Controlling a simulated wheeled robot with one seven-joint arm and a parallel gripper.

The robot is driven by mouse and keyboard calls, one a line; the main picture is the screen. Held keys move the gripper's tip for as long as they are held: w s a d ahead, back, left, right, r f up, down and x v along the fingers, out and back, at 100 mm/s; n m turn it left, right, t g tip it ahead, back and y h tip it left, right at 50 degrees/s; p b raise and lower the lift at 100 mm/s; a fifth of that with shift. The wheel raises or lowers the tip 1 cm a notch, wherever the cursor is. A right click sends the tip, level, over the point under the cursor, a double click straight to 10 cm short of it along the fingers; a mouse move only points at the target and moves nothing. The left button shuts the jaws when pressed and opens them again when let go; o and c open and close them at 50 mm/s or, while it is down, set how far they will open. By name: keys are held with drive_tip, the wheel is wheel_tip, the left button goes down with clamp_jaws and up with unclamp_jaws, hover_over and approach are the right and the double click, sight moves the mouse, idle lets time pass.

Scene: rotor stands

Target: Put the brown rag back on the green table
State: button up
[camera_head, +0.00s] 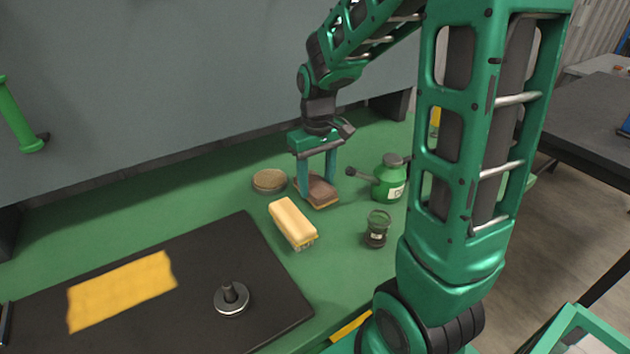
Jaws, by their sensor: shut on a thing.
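The brown rag (321,194) is a small folded brown piece at the green table's back middle. My gripper (316,184) points down over it, with its two fingers on either side, shut on the rag. The rag appears at or just above the tabletop; I cannot tell whether it touches. The green table (130,196) runs along the grey wall panel. Part of the rag is hidden by the fingers.
Near the rag are a round tan disc (269,181), a brush with a pale yellow block (292,223), a dark jar (377,229) and a green oil can (389,178). A black mat (190,325) holds a yellow cloth (122,289) and a metal spindle piece (231,299). The table's left back is clear.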

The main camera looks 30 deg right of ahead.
sight(317, 185)
drive_tip(key=o, duration=1.1)
wheel_tip(317, 185, up, 12)
